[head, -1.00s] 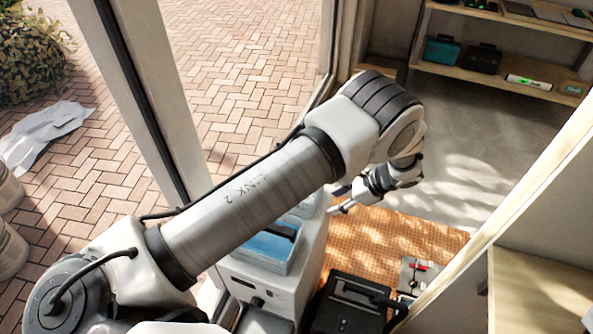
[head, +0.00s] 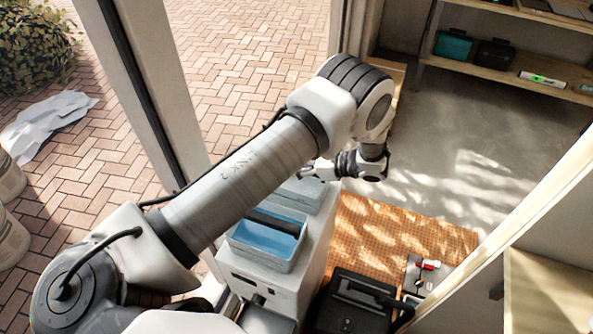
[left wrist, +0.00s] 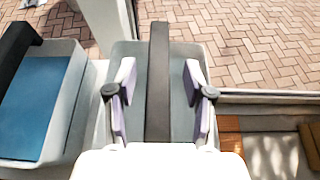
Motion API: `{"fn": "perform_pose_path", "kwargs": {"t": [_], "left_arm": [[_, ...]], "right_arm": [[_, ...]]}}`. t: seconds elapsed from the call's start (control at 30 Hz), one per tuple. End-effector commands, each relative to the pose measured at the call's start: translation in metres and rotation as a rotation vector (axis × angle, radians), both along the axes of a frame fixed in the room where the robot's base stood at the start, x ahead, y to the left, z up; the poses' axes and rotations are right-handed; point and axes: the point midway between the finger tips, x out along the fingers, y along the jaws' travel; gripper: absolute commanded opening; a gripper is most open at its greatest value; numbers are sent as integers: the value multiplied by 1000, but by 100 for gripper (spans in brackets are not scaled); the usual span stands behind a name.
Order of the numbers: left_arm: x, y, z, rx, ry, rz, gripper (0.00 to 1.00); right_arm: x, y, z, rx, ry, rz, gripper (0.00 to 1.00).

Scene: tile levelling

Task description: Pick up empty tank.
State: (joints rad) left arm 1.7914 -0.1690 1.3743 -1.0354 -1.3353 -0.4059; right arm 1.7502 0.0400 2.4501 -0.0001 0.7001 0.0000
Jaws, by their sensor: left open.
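The empty tank (head: 312,199) is a pale grey open box with a dark bar handle, standing on a white cabinet (head: 268,283). No water shows inside it. In the left wrist view the empty tank (left wrist: 178,50) lies straight ahead, its handle (left wrist: 158,85) running between my fingers. My left gripper (left wrist: 158,80) is open, one finger on each side of the handle, with gaps on both sides. In the head view my left gripper (head: 312,170) is over the empty tank, partly hidden by its arm. My right gripper is not in view.
A second tank (head: 262,262) with blue water and a dark handle stands close beside the empty one. A black case (head: 350,305) sits near an orange mat (head: 390,235). A window frame (left wrist: 265,97) runs beside the tanks. Shelves (head: 520,75) stand at the back.

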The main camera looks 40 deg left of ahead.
Motion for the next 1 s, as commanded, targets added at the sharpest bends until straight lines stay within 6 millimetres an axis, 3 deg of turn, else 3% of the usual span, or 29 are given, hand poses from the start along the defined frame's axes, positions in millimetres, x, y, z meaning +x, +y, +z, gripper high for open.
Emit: {"fn": "perform_pose_path", "kwargs": {"t": [0.17,0.3,0.33,0.77,0.87,1.0], "left_arm": [[0,0,-1,0,0,0,52],[0,0,-1,0,0,0,6],[0,0,-1,0,0,0,0],[1,0,4,-1,-2,-1,0],[1,0,15,0,-2,0,0],[1,0,44,0,-5,1,0]], "right_arm": [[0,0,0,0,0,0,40],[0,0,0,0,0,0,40],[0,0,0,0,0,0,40],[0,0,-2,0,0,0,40],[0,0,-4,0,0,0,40],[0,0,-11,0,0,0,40]]}}
